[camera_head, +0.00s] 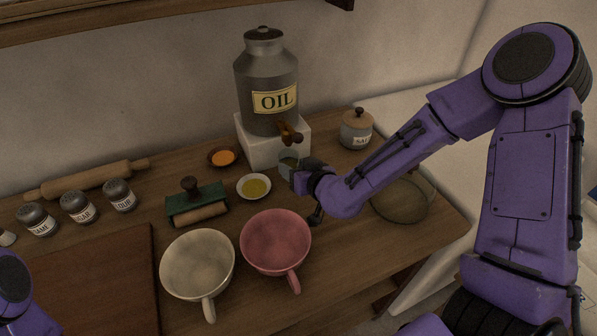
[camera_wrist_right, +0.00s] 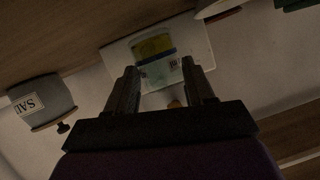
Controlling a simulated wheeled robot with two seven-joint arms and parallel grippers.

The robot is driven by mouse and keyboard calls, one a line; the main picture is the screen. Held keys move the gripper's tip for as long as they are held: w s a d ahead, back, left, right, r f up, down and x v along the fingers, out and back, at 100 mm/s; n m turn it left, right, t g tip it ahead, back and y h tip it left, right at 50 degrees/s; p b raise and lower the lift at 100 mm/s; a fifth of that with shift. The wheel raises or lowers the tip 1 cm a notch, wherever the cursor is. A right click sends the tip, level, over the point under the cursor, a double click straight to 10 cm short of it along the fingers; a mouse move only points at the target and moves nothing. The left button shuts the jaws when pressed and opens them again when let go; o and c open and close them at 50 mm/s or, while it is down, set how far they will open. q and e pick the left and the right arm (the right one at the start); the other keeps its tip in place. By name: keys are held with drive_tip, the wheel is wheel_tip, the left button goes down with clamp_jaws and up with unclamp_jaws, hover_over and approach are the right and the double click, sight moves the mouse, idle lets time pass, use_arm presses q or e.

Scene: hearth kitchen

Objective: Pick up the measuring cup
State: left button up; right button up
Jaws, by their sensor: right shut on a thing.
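The measuring cup (camera_head: 288,161) is a small clear cup below the tap of the oil dispenser, in front of its white block. My right gripper (camera_head: 301,173) is around the cup from the right and shut on it. In the right wrist view the clear cup (camera_wrist_right: 161,72) sits between the two fingers of the right gripper (camera_wrist_right: 162,85), with markings on its wall and a yellow patch showing at it. I cannot tell whether the cup is lifted or resting on the table. My left gripper is out of view; only part of my left arm shows at the lower left.
The oil dispenser (camera_head: 268,85) stands on a white block (camera_head: 262,149) behind the cup. A saucer of yellow liquid (camera_head: 254,187) is close on the left, a salt jar (camera_head: 356,131) to the right. A pink cup (camera_head: 276,241) and a cream cup (camera_head: 197,264) stand in front.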

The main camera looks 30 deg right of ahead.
drive_tip(key=shift+r, duration=0.55)
drive_tip(key=shift+s+r, duration=0.1)
drive_tip(key=shift+s, duration=0.1)
drive_tip(key=s, duration=0.4)
drive_tip(key=shift+s+d+b, duration=0.15)
drive_tip(key=shift+d+b, duration=0.05)
drive_tip(key=shift+b, duration=0.15)
drive_tip(key=p+v, duration=0.2)
drive_tip(key=p, duration=0.5)
drive_tip(key=shift+s, duration=0.35)
drive_tip(key=s+p, duration=0.4)
drive_tip(key=s, duration=0.1)
drive_tip(key=s+p, duration=0.3)
drive_tip(key=shift+s+d+f, duration=0.1)
drive_tip(key=shift+d+f, duration=0.15)
drive_tip(key=shift+d, duration=0.05)
drive_tip(key=shift+s+d+f+p, duration=0.15)
drive_tip(key=shift+s+p, duration=0.4)
drive_tip(key=shift+s, duration=0.6)
